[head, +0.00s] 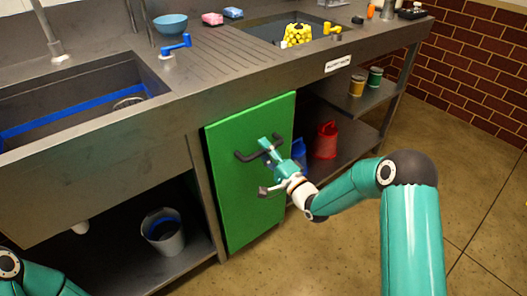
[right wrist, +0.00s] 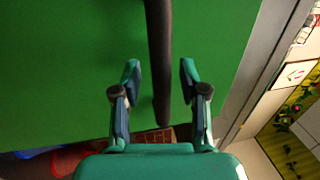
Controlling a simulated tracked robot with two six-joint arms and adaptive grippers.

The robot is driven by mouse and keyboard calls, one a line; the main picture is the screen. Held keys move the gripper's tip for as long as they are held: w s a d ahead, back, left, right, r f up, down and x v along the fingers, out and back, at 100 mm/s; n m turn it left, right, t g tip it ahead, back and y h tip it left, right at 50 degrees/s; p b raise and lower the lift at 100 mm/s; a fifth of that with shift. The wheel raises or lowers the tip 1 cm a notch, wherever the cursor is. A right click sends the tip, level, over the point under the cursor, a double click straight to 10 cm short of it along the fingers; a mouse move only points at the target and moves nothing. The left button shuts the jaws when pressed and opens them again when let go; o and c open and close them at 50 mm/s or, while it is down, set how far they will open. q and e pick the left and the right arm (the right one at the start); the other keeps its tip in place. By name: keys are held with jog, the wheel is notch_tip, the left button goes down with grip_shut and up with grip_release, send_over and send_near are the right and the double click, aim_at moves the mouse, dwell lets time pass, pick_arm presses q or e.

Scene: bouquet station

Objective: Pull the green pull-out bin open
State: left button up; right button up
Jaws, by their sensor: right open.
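The green pull-out bin (head: 235,205) has a flat green front under the counter, between two open shelf bays. Its dark bar handle (head: 246,156) is near the top of the front, partly hidden by my gripper. My right gripper (head: 264,166) is open at the handle. In the right wrist view the handle (right wrist: 159,60) runs between the two spread fingers of the gripper (right wrist: 160,75), with a gap visible on both sides. The green front (right wrist: 60,70) fills most of that view behind the fingers. My left gripper is out of view; only part of that arm shows at bottom left.
A grey bucket (head: 163,236) stands on the lower shelf left of the bin. A red container (head: 326,141) and a blue one (head: 299,152) stand to its right. The sink (head: 75,95) and counter are above. The floor (head: 310,255) before the bin looks clear.

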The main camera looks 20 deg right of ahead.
grip_shut()
dwell(0.3)
